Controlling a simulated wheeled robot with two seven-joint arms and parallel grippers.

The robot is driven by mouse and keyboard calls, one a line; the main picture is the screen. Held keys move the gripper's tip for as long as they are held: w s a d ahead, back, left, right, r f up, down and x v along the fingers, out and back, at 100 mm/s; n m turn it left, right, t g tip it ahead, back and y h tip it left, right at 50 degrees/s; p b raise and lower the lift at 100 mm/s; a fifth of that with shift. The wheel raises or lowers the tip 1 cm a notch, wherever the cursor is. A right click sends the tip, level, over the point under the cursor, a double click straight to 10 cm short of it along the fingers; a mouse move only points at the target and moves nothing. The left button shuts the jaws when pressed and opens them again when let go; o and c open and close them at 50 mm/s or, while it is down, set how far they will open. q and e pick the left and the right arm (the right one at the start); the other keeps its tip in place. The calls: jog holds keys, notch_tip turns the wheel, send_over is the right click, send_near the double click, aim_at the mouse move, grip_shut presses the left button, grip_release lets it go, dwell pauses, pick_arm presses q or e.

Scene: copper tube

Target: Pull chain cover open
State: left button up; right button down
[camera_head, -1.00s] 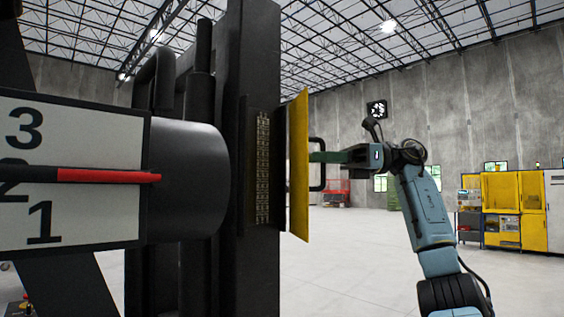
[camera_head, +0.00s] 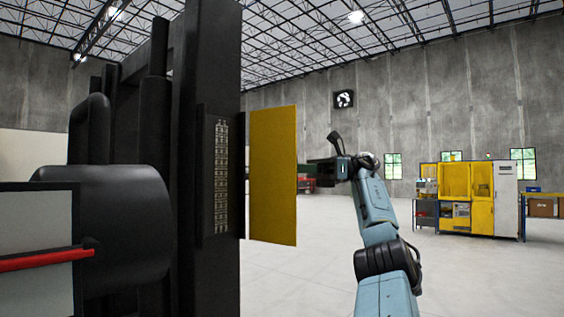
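The yellow chain cover (camera_head: 273,175) stands swung out from the black machine column (camera_head: 210,60), its broad face toward me. The chain (camera_head: 221,180) shows in a dark slot just left of it. My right arm comes up from the lower right, and its gripper (camera_head: 318,171) is beside the cover's right edge. Its fingertips and the cover's handle are hidden behind the panel now. The earlier view shows the narrow fingers together at the handle, and the cover has turned with them. My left gripper is not in view.
A black cylinder (camera_head: 125,215) and a white panel with a red pointer (camera_head: 45,260) stand close at the left. Open floor (camera_head: 310,280) lies right of the column. A yellow machine (camera_head: 470,185) stands far off at the right.

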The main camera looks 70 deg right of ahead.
dwell(0.4)
jog(key=c, duration=1.6)
grip_release()
jog(key=shift+w, duration=0.15)
